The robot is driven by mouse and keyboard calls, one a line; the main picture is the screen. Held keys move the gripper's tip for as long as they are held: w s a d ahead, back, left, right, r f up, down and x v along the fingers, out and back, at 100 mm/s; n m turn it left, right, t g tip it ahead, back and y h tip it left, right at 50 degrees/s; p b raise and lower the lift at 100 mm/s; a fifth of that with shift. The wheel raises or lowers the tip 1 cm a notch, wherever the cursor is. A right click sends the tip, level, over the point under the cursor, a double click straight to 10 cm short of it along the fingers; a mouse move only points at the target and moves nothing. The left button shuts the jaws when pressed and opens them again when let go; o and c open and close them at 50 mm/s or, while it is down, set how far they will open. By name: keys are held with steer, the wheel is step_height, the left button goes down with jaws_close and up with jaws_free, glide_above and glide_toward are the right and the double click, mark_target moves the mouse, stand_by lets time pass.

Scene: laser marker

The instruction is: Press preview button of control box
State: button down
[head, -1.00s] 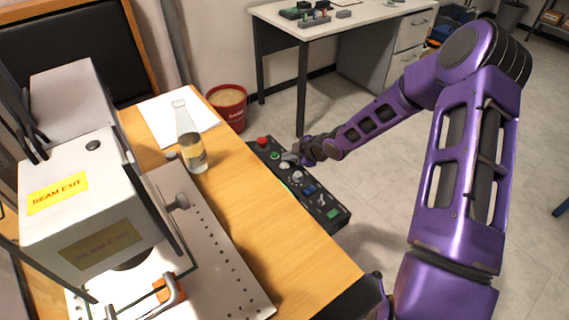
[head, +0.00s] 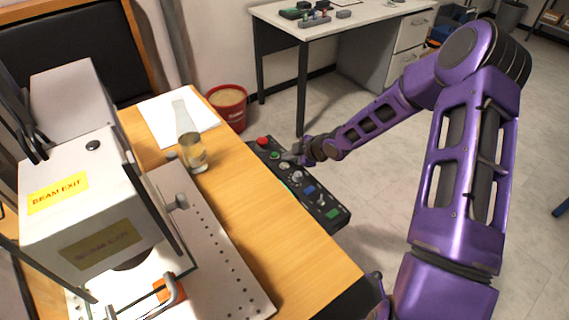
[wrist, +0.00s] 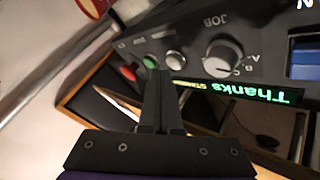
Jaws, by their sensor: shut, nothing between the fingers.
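The control box (head: 331,201) is a long black panel on the right edge of the wooden table, with a row of coloured buttons and knobs. In the wrist view the control box (wrist: 262,80) shows a JOB knob (wrist: 223,58), a green button (wrist: 150,62), a red button (wrist: 128,73), a blue button (wrist: 304,64) and a lit green display (wrist: 240,91). I cannot read which one is preview. My gripper (head: 290,157) is over the far part of the box. In the wrist view my gripper (wrist: 155,73) is shut and empty, tips close to the green button; contact is unclear.
The white laser machine (head: 85,200) stands at the left. A red bucket (head: 228,108) is on the floor behind. Open floor lies to the right.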

steer(key=shift+f, duration=0.15)
steer(key=shift+f, duration=0.45)
stand_by(0.3)
steer(key=shift+r+p, duration=0.5)
steer(key=shift+r, duration=0.1)
step_height(320, 180, up, 6)
steer(key=p, duration=0.5)
stand_by(0.5)
